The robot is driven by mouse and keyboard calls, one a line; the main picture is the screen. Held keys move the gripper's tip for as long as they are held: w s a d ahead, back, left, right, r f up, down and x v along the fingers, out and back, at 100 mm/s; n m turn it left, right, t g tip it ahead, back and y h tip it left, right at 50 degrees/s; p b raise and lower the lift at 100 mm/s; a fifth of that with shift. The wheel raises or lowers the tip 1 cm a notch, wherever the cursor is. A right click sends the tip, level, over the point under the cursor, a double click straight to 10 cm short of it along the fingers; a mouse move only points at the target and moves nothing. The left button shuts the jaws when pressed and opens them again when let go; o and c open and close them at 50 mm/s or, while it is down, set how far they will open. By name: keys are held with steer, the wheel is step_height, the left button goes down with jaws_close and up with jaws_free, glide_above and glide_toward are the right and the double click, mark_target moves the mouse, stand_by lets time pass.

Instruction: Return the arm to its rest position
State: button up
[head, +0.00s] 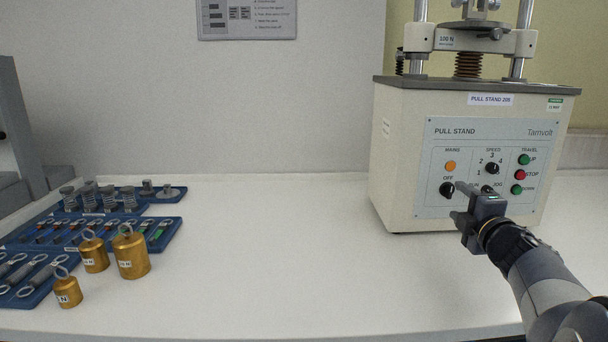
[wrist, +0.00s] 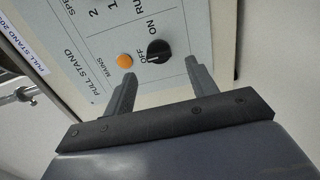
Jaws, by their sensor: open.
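My gripper (head: 458,202) is at the front panel of the pull stand (head: 400,150), at the right in the head view. Its two fingers are apart and nothing is between them. In the wrist view my gripper (wrist: 160,68) points at the panel. The black mains knob (wrist: 159,50) lies just beyond the fingertips, in line with the space between them. The knob (head: 447,190) also shows in the head view, close to the fingertips. Whether a finger touches the knob or panel, I cannot tell. My arm reaches in from the lower right.
The panel also carries an orange mains lamp (head: 450,166), a speed knob (head: 492,168) and travel buttons (head: 520,175). Brass weights (head: 131,256) and blue trays (head: 165,232) of springs and small parts stand at the left. The middle of the white bench (head: 290,260) is clear.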

mark_target(451, 191)
steer(key=s+p, duration=0.1)
steer(key=s, duration=0.6)
steer(key=w+b, duration=0.2)
steer(key=w, duration=0.9)
steer(key=shift+w+a, duration=0.1)
steer(key=shift+w, duration=0.1)
steer(key=shift+s+r+m+p, duration=0.2)
steer(key=shift+m+p, duration=0.45)
steer(key=shift+m, duration=0.55)
steer(key=m+p, duration=0.1)
steer(key=m, duration=0.2)
steer(key=shift+m, duration=0.4)
steer(key=m+p, duration=0.1)
steer(key=m, duration=0.2)
steer(key=shift+m, duration=0.3)
steer(key=m+p, duration=0.1)
steer(key=m, duration=0.3)
steer(key=shift+d, duration=0.2)
steer(key=m, duration=0.4)
steer(key=shift+s+d, duration=0.1)
steer(key=shift+s, duration=0.4)
